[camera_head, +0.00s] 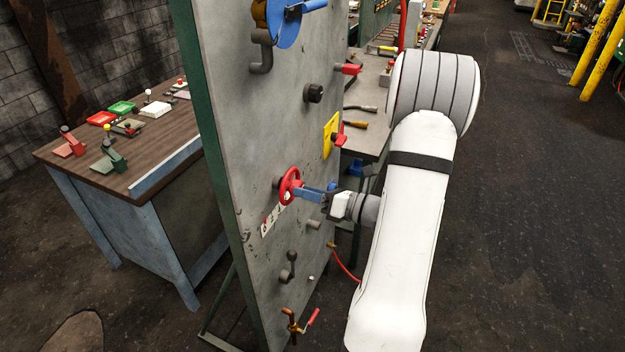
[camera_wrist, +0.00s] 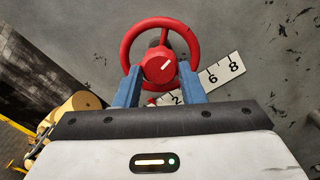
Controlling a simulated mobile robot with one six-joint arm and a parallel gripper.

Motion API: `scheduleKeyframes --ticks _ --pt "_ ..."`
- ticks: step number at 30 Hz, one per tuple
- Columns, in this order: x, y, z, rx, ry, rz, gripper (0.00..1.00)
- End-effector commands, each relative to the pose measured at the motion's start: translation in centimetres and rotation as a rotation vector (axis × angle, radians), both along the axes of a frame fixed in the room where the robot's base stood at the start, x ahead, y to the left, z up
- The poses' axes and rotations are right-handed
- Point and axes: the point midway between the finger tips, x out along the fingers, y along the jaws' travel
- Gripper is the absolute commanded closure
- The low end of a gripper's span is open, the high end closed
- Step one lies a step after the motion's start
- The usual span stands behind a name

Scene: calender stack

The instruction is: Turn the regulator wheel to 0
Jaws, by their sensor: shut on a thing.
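The red regulator wheel (camera_head: 290,186) is mounted on the upright grey panel. In the wrist view the wheel (camera_wrist: 160,25) fills the upper middle, with a white pointer line on its red hub tilted up to the right. My gripper (camera_head: 301,190) reaches it from the right. Its two blue fingers (camera_wrist: 160,74) are shut on the wheel, one on each side of the hub. A white number scale (camera_wrist: 222,72) runs beside the wheel; 2, 6 and 8 are readable. The other marks are hidden behind my gripper.
The grey panel (camera_head: 255,130) also carries a black knob (camera_head: 313,93), red-handled levers, a yellow plate (camera_head: 331,135), a crank (camera_head: 288,267) and a copper valve (camera_head: 291,322). A wooden table (camera_head: 140,165) with small levers stands left. The floor at right is open.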

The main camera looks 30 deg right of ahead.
Motion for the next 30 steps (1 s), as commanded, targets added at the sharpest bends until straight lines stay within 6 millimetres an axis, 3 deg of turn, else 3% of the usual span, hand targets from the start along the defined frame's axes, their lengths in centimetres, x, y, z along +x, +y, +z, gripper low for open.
scheduleKeyframes --ticks 1,12,29,30 --pt "0.12 -0.09 0.71 0.025 0.013 -0.002 0.87" --pt "0.08 -0.07 0.42 0.149 0.110 -0.001 0.87" --pt "0.05 -0.05 0.19 0.170 0.128 -0.001 0.87" --pt "0.05 -0.04 0.19 0.170 0.128 -0.001 0.61"
